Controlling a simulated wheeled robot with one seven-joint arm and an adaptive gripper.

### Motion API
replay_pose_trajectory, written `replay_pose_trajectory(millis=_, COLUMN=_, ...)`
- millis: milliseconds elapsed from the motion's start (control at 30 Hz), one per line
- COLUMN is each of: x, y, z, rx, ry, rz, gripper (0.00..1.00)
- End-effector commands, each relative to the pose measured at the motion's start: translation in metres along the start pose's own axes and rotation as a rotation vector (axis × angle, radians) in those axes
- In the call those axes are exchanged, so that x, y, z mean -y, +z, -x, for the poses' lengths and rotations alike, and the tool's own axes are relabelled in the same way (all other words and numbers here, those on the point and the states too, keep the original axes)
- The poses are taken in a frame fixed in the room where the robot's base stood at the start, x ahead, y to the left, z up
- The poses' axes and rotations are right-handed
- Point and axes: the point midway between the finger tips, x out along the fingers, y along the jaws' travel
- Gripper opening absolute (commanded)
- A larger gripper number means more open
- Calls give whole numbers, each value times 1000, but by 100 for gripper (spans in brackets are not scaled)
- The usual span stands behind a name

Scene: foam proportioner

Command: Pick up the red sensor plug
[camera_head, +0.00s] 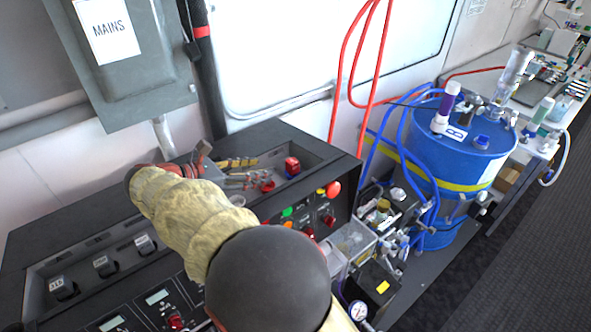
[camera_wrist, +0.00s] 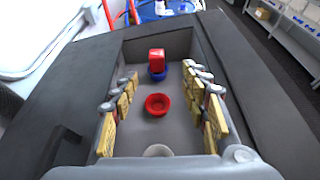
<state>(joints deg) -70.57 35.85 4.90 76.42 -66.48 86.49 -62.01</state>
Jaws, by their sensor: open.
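The red sensor plug (camera_head: 292,165) stands at the far right end of a recessed grey tray in the black console. In the wrist view the red plug (camera_wrist: 156,56) is a blocky red piece at the tray's far end, with a blue round ring (camera_wrist: 158,75) at its base. I cannot tell whether it sits inside that ring. My gripper (camera_head: 256,172) is over the tray, left of the plug and apart from it. In the wrist view its fingers (camera_wrist: 160,82) with yellow pads are spread wide, with nothing between them gripped.
A red round cup (camera_wrist: 157,104) and a pale ring (camera_wrist: 158,150) lie on the tray floor nearer me. The tray walls (camera_wrist: 187,40) rise around the plug. A red mushroom button (camera_head: 333,189) is on the console front. A blue drum (camera_head: 470,160) and red hoses stand right.

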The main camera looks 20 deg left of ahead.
Motion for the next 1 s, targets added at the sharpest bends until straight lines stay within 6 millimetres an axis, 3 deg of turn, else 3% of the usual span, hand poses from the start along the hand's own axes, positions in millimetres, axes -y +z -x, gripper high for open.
replay_pose_trajectory(millis=333, x=0, y=1, z=-53, rx=0, ry=-2, rz=-1, gripper=45)
replay_pose_trajectory(millis=567, x=-2, y=2, z=-68, rx=-1, ry=-1, rz=-1, gripper=45)
replay_pose_trajectory(millis=833, x=-7, y=4, z=-104, rx=0, ry=-3, rz=-1, gripper=45)
replay_pose_trajectory(millis=1000, x=-8, y=3, z=-115, rx=-1, ry=-1, rz=-1, gripper=45)
